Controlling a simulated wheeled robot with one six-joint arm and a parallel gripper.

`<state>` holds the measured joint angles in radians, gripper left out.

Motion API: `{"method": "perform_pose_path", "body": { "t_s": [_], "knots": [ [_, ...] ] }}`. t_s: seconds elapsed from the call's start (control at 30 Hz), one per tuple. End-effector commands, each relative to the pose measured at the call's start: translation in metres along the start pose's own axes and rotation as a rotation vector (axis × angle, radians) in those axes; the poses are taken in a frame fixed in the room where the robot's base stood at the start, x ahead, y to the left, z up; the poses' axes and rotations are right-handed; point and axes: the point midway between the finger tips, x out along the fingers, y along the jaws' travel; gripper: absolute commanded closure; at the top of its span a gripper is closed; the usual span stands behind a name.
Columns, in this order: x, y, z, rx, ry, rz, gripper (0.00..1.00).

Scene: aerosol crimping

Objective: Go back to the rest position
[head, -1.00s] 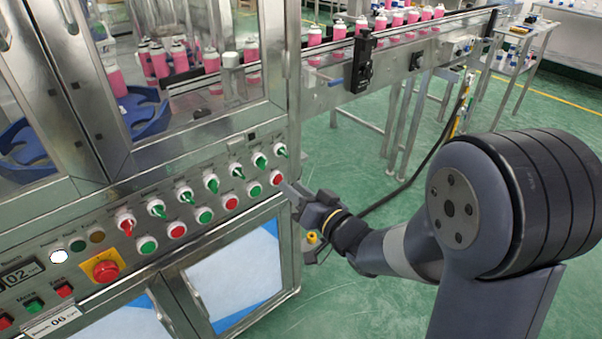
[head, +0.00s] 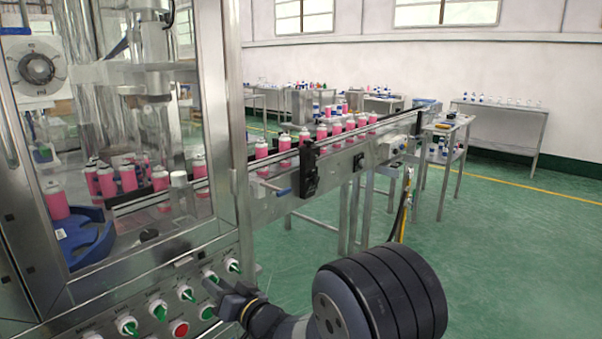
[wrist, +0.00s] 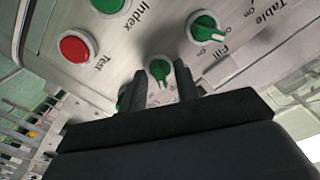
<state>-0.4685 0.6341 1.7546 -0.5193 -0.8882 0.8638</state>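My gripper (head: 226,294) is low in the head view, in front of the machine's control panel. In the wrist view its two dark fingers (wrist: 161,88) stand apart with nothing held between them. A green rotary knob (wrist: 160,68) shows in the gap, on the panel behind the fingers. Another green knob (wrist: 205,28) is up and right of it. A red button (wrist: 76,47) and a green button (wrist: 108,4) are to the left. Whether the fingertips touch the panel cannot be told.
The steel machine cabinet (head: 232,150) fills the left of the head view. A conveyor (head: 330,175) carrying several pink cans (head: 321,132) runs from it to the back right. Open green floor (head: 500,260) lies at the right.

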Motion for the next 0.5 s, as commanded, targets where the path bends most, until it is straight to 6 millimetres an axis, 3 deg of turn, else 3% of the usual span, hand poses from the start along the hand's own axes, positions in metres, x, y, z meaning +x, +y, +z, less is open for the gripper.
{"method": "perform_pose_path", "body": {
  "t_s": [0.3,0.5],
  "knots": [
    [-0.003,0.000,0.000,0.004,0.000,0.000,0.70],
    [-0.024,0.000,0.000,0.021,-0.001,0.001,0.70]
  ]
}}
